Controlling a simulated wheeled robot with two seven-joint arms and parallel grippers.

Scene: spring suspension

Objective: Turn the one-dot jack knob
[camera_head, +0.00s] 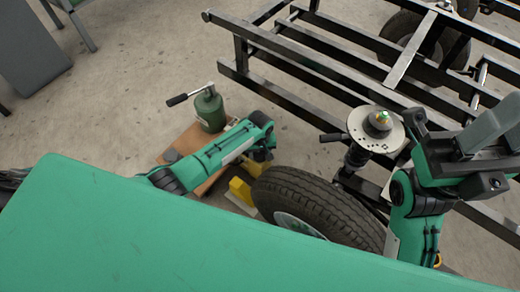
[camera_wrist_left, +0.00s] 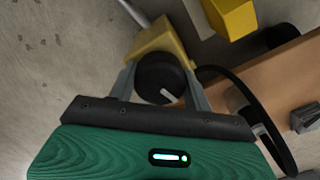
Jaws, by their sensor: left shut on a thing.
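A round black knob (camera_wrist_left: 160,78) with a white mark on its face shows in the left wrist view. It sits by a dull yellow part (camera_wrist_left: 165,40). My left gripper (camera_wrist_left: 162,88) is shut on this knob, one grey finger on each side. I cannot make out any dots, so I cannot tell from a label which knob it is. In the head view my left gripper (camera_head: 260,158) reaches down behind the tyre, and the knob is hidden there. My right gripper (camera_head: 492,135) is raised at the right edge; its jaw gap is unclear.
A green bottle jack (camera_head: 210,108) with a black-gripped handle stands on a wooden board (camera_head: 192,140). A yellow block (camera_head: 241,191) lies beside the tyre (camera_head: 315,200). A black steel frame (camera_head: 320,75) and a round spring mount (camera_head: 377,128) stand to the right.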

